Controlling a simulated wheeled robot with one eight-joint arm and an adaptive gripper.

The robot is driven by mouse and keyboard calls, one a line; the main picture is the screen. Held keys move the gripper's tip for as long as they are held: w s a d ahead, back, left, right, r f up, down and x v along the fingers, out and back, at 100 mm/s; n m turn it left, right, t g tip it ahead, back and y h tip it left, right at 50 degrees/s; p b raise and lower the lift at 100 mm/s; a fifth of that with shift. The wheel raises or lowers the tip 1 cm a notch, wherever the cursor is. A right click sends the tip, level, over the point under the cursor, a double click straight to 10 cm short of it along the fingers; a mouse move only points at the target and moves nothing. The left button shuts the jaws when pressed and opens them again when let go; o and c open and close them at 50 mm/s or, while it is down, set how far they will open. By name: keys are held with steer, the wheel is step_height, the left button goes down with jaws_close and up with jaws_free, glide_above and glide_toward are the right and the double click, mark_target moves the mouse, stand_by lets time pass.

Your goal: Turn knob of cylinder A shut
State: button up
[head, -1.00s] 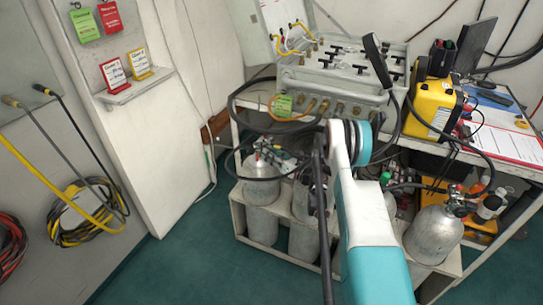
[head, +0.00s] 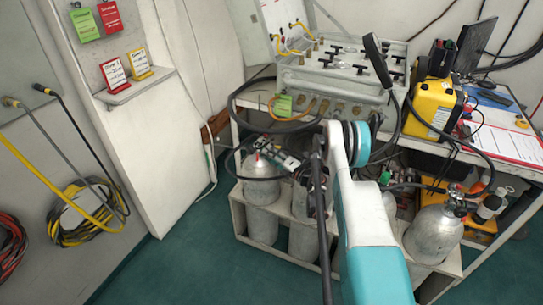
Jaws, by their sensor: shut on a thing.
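My arm reaches from the bottom right, and its dark wrist crosses in front of the rack. My gripper (head: 271,150) is small and partly hidden at the top of the left grey cylinder (head: 261,188). It is shut on the knob at that cylinder's valve; the knob itself is mostly covered by the fingers. A bit of red (head: 257,157) shows at the valve. The cylinder stands upright in the rack. No letter is readable on it, so I cannot confirm from a label that it is cylinder A.
A white rack (head: 238,215) holds several cylinders under the bench. One (head: 434,234) stands at the right. Black hoses loop around the valves. The air panel (head: 335,85) and a yellow case (head: 432,105) sit above. The green floor (head: 185,255) at left is clear.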

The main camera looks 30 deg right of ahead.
steer(key=shift+m, duration=0.5)
steer(key=o, duration=1.1)
